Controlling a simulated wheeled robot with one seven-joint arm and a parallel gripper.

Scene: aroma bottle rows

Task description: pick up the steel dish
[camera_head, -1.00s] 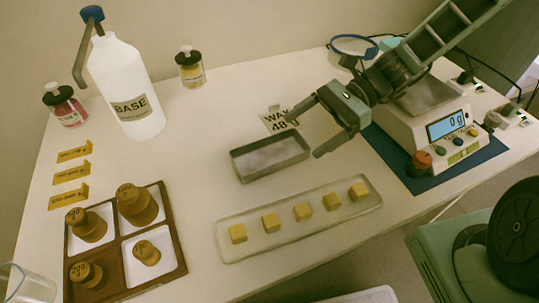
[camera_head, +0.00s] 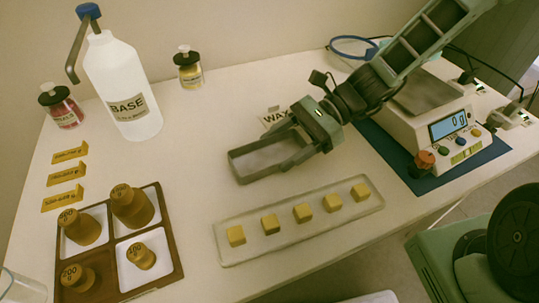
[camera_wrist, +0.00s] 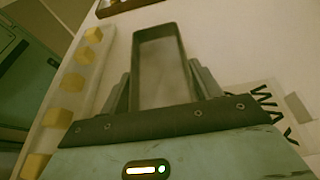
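The steel dish (camera_head: 255,161) is a shallow grey rectangular tray, lying flat on the white table in front of the wax label. It looks empty. My gripper (camera_head: 276,153) reaches in low from the right, with one finger along the dish's back side and one along its front side. In the wrist view the dish (camera_wrist: 160,72) lies lengthwise between the two spread fingers (camera_wrist: 159,88). The fingers are close to its long walls; I cannot tell whether they touch. The dish's near end is hidden behind the gripper.
A clear tray (camera_head: 335,226) with several yellow cubes lies just in front. A scale (camera_head: 432,112) reading 0 g stands right on a blue mat. A wooden weight tray (camera_head: 175,262) is front left. A white BASE bottle (camera_head: 121,80) stands behind left. Table left of the dish is clear.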

